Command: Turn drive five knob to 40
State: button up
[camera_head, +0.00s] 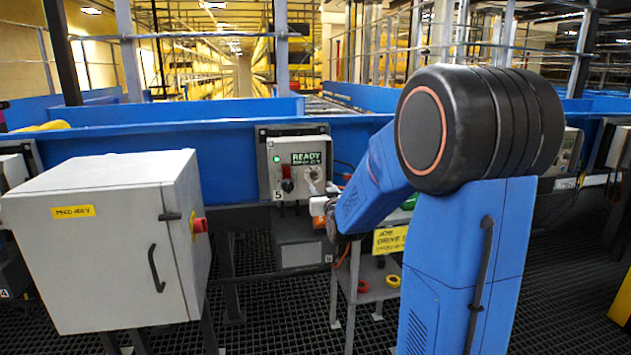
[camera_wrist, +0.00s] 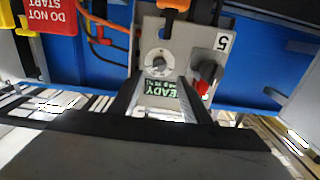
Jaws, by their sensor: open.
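The drive five control box (camera_head: 294,150) is a pale grey panel marked 5 on the blue conveyor side. It has a green lamp, a lit READY display (camera_head: 306,158) and a red-and-black switch (camera_head: 287,180). In the wrist view the box (camera_wrist: 205,35) appears upside down. The round light grey knob (camera_wrist: 159,62) has a dial plate around it. My gripper (camera_wrist: 162,80) is open, with its fingers reaching toward the knob from either side. I cannot tell whether they touch it. The knob's pointer setting is too small to read. The red switch (camera_wrist: 203,84) is beside the right finger.
A red DO NOT sign (camera_wrist: 48,15) and orange cables (camera_wrist: 105,28) are beside the box. A yellow job sign (camera_head: 390,240) and low shelf (camera_head: 372,290) stand below my arm.

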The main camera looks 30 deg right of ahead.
aim_at(315, 178)
jog(key=x, duration=0.9)
jog(key=c, duration=1)
